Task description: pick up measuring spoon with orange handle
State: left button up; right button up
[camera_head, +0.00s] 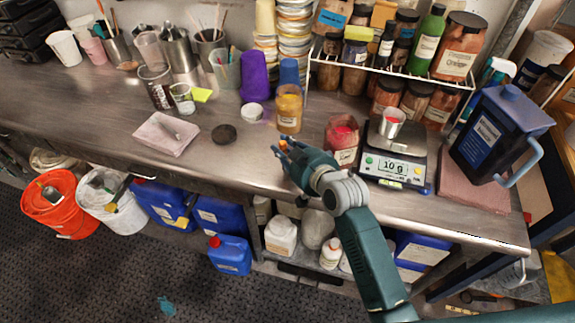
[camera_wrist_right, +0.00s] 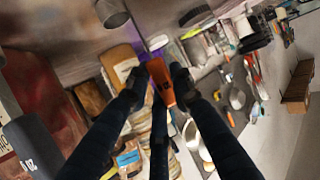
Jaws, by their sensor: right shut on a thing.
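My right gripper (camera_head: 284,151) is above the front part of the steel counter, in front of the amber jar. Its fingers are shut on the orange handle of the measuring spoon (camera_head: 283,144). In the right wrist view, the orange handle (camera_wrist_right: 160,82) sits between the two dark fingertips of the gripper. The bowl of the spoon cannot be made out clearly in either view. My left gripper is not in view.
A scale (camera_head: 393,165) holds a small metal cup (camera_head: 391,122). The front counter there is mostly clear.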

jog(key=shift+c, duration=0.4)
notch_tip(320, 180, up, 20)
jog(key=shift+r+b, duration=0.1)
jog(key=shift+b, duration=0.95)
